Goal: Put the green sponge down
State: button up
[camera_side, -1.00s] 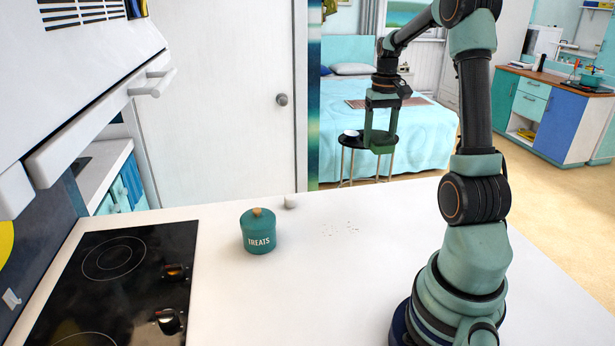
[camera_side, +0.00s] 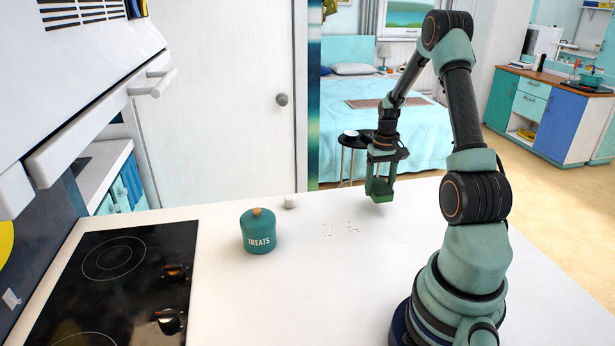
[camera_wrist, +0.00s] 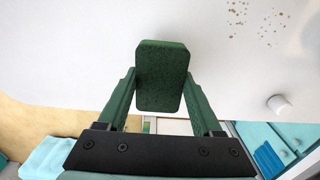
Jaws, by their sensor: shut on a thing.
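The green sponge (camera_wrist: 161,78) is a dark green block with rounded corners. It sits between the two fingers of my gripper (camera_wrist: 160,88) in the wrist view, with a finger against each side. In the side view my gripper (camera_side: 379,190) points down near the far edge of the white counter (camera_side: 290,300), and the sponge (camera_side: 380,195) shows at its fingertips. The sponge is close to the counter top there. I cannot tell whether it touches the surface.
Brown crumbs (camera_side: 341,229) lie on the counter left of my gripper. A teal treats jar (camera_side: 258,234) and a small white cylinder (camera_side: 290,201) stand farther left. A black cooktop (camera_side: 125,275) fills the left side. The counter's middle front is clear.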

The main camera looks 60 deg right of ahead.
jog(key=shift+f, duration=1.95)
jog(key=o, duration=1.4)
jog(key=shift+f, duration=0.15)
jog(key=shift+o, duration=0.2)
